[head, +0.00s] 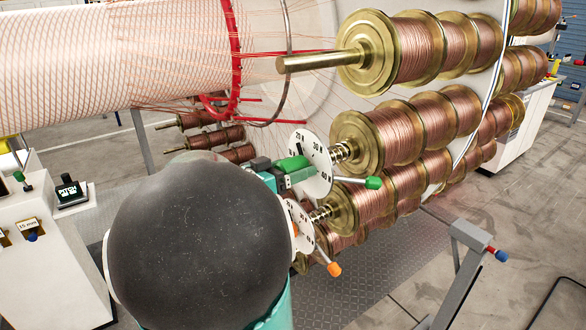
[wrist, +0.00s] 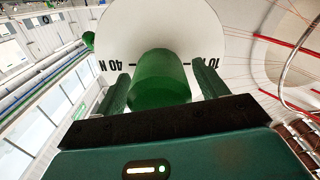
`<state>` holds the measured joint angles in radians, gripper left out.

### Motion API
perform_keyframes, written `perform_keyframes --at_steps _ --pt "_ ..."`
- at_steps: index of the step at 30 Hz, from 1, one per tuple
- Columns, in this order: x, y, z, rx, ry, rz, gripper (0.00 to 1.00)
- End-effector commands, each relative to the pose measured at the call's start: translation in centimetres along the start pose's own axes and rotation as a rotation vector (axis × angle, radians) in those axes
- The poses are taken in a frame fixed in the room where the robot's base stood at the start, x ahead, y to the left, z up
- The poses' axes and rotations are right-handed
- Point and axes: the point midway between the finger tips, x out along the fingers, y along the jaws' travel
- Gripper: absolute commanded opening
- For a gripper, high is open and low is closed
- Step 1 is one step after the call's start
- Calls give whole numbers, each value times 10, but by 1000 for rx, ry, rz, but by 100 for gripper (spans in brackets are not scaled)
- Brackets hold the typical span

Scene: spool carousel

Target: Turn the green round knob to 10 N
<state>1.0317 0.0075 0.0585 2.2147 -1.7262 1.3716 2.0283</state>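The green round knob (wrist: 160,82) sits at the middle of a white dial (wrist: 230,35). In the wrist view the dial shows 40 N on the left and 10 N on the right, partly hidden by a finger. In the head view the dial (head: 318,172) shows 20 N, 30 N and 40 N, and the knob (head: 293,163) is partly hidden. My gripper (wrist: 160,75) is open, with one finger on each side of the knob. A narrow gap shows between each finger and the knob. I see no pointer mark on the knob.
A lever with a green tip (head: 373,183) sticks out right of the dial. Below is a second white dial (head: 303,228) and an orange-tipped lever (head: 333,269). Copper spools (head: 395,132) crowd the right side; a brass rod (head: 310,61) juts out above. My dark round arm link covers the lower middle.

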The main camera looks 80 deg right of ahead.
Motion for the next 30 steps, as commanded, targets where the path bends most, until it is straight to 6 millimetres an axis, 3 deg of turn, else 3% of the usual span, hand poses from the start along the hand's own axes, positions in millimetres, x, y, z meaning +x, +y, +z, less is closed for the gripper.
perform_keyframes --at_steps 1,7,20,30 --pt "0 0 0 0 0 0 64" --pt "0 0 0 0 0 0 27" --pt "-1 0 0 -71 0 0 28" --pt "-1 -1 0 -317 0 -1 28"
